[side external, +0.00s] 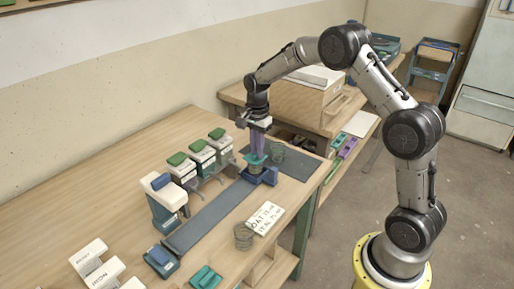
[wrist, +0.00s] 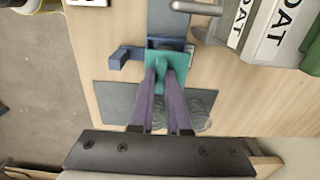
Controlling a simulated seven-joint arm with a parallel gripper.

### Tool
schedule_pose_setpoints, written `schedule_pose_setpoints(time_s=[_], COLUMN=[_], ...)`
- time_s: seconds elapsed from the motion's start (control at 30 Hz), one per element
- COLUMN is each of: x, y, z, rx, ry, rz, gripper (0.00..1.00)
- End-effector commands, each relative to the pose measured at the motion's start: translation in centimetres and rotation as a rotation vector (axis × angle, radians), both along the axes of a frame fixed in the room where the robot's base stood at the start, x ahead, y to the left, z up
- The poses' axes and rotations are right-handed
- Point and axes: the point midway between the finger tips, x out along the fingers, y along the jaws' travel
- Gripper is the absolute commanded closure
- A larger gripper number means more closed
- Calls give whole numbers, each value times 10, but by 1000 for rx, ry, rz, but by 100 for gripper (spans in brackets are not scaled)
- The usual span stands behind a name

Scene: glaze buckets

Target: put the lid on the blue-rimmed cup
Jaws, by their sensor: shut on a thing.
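The teal lid (wrist: 172,59) is a square plate with a raised grip, and my gripper (wrist: 165,76) is shut on that grip. In the side external view, the lid (side external: 253,159) is level at the tips of my gripper (side external: 257,150), directly above a blue holder (side external: 267,177) at the far end of a dark grey strip. Something small and greyish shows between lid and holder, perhaps the cup; its rim is hidden under the lid. I cannot tell whether lid and cup touch.
Several white containers with green lids (side external: 202,151) stand left of the holder with grey spouts. A clear round vessel (side external: 277,152) stands on a dark mat (side external: 300,166) just behind. A wire-like coil or glass (side external: 243,238) and a lettered card (side external: 265,217) lie nearer.

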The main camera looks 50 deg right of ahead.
Motion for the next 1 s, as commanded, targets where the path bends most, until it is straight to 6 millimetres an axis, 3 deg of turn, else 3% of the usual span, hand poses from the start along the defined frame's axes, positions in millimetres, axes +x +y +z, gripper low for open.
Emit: schedule_pose_setpoints(time_s=[0.93, 0.97, 1.0], x=[0, 0, 0], y=[0, 0, 0], z=[-6, -6, -6], rx=[0, 0, 0], ry=[1, 1, 0], rz=[0, 0, 0], gripper=[100, 84, 76])
